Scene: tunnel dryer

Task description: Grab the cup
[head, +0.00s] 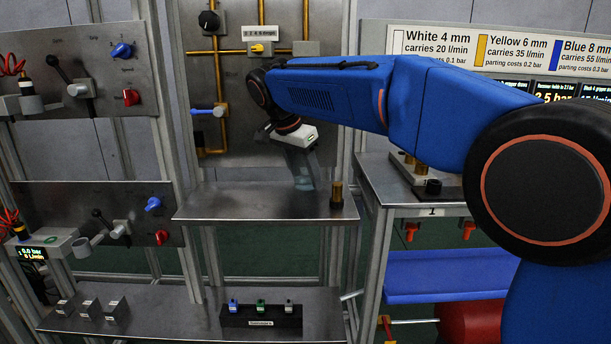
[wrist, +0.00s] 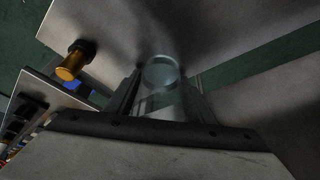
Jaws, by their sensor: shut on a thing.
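The cup (wrist: 161,78) is clear and glassy, and it shows between the fingers in the wrist view. In the head view the cup (head: 302,182) is a faint see-through shape just above the metal shelf (head: 240,204). My gripper (wrist: 160,98) is shut on the cup, one finger on each side of it. In the head view my gripper (head: 299,160) points down at the shelf from the end of my blue arm. I cannot tell whether the cup touches the shelf.
A brass fitting with a dark base (head: 337,196) stands at the shelf's right end, right of the cup. Behind is a panel with brass pipes (head: 228,52) and a blue valve handle (head: 203,111). The shelf's left part is clear. A lower shelf holds a dark block (head: 261,316).

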